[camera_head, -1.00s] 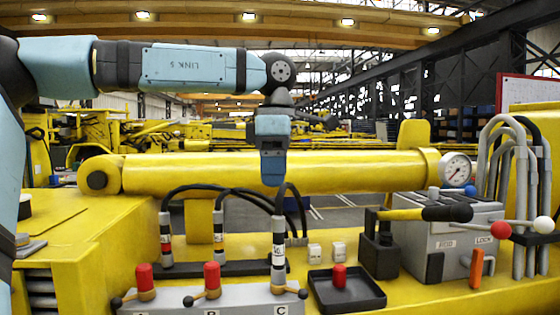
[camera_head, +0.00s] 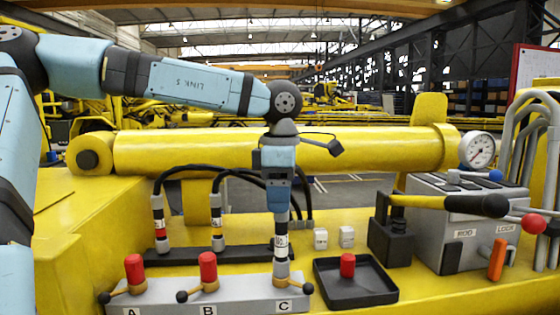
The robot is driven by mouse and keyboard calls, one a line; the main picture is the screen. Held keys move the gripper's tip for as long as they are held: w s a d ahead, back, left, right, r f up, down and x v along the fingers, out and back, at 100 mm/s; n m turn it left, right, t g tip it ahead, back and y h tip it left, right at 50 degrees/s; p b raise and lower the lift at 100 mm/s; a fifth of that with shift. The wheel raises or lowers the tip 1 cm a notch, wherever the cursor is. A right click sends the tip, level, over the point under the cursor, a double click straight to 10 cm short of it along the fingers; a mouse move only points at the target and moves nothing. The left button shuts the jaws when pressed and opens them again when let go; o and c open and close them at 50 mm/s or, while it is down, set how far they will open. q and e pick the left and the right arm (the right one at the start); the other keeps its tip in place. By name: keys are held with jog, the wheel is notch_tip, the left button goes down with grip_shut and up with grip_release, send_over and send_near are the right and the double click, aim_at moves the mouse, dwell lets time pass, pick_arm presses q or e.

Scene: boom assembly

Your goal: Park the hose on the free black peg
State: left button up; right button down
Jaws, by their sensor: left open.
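My left gripper (camera_head: 279,207) points down at the top of the third hose's end (camera_head: 281,243), a grey coupling with a white label band. It is open, and its fingers overlap the coupling's top; I cannot tell whether they touch. That hose end stands upright at port C of the grey manifold (camera_head: 240,294). Two other hose ends, one with a red band (camera_head: 160,225) and one with a white band (camera_head: 217,222), stand upright at the black rail (camera_head: 200,257) behind. The free black peg is not clearly visible; the hose end and gripper cover the rail's right part. My right gripper is not in view.
Red caps sit on port A (camera_head: 134,269) and port B (camera_head: 208,268), with black-knobbed handles beside them. A black tray (camera_head: 378,292) holds another red cap (camera_head: 347,265). A lever box (camera_head: 450,225) stands right. A thick yellow cylinder (camera_head: 350,150) spans behind the gripper.

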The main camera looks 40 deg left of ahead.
aim_at(280, 216)
pick_arm(q)
jog(key=shift+f+p, duration=0.35)
jog(key=shift+f, duration=2.15)
grip_shut()
jog(key=shift+r, duration=0.1)
jog(key=shift+r, duration=0.25)
jog(key=shift+r+p, duration=1.15)
jog(key=shift+r, duration=1.1)
jog(key=shift+f, duration=0.1)
